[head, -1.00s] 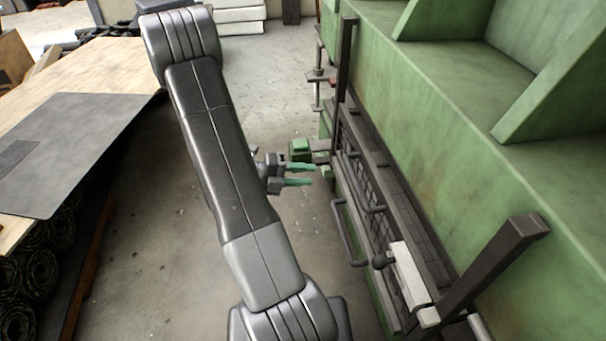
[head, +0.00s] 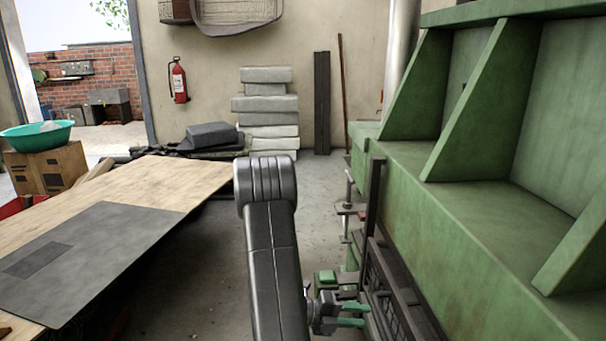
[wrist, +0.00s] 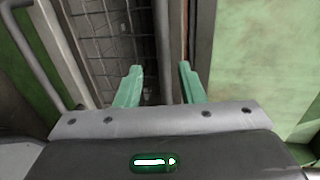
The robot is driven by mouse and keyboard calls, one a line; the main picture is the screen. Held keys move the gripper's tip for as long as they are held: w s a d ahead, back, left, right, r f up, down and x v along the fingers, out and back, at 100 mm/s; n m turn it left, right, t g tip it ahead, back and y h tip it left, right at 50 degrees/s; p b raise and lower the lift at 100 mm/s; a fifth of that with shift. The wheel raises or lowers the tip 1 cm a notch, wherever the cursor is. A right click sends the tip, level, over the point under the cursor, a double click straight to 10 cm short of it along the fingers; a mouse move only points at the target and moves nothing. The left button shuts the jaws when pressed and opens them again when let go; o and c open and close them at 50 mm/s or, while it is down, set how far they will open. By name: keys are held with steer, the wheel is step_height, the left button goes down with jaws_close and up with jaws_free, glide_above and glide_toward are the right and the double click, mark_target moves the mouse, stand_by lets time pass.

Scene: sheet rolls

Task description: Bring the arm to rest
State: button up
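My gripper (head: 352,315) shows low in the head view, its two green fingers pointing right toward the side of the green machine (head: 420,215). In the wrist view my gripper (wrist: 160,88) has its fingers apart with nothing between them. Beyond the fingertips are a dark mesh panel (wrist: 105,40) and the green machine's surface (wrist: 240,60). My dark arm stands upright in the middle of the head view. The gap between fingertips and machine is hard to judge.
A wooden table (head: 150,190) with a dark sheet (head: 85,255) on it stands at left. Concrete floor (head: 320,185) lies between table and machine. Stacked grey blocks (head: 265,115) and a fire extinguisher (head: 179,80) are at the back wall. A dark post (head: 373,205) rises at the machine's front.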

mark_target(382, 316)
steer(key=shift+x, duration=3.4)
steer(key=shift+w+r, duration=0.1)
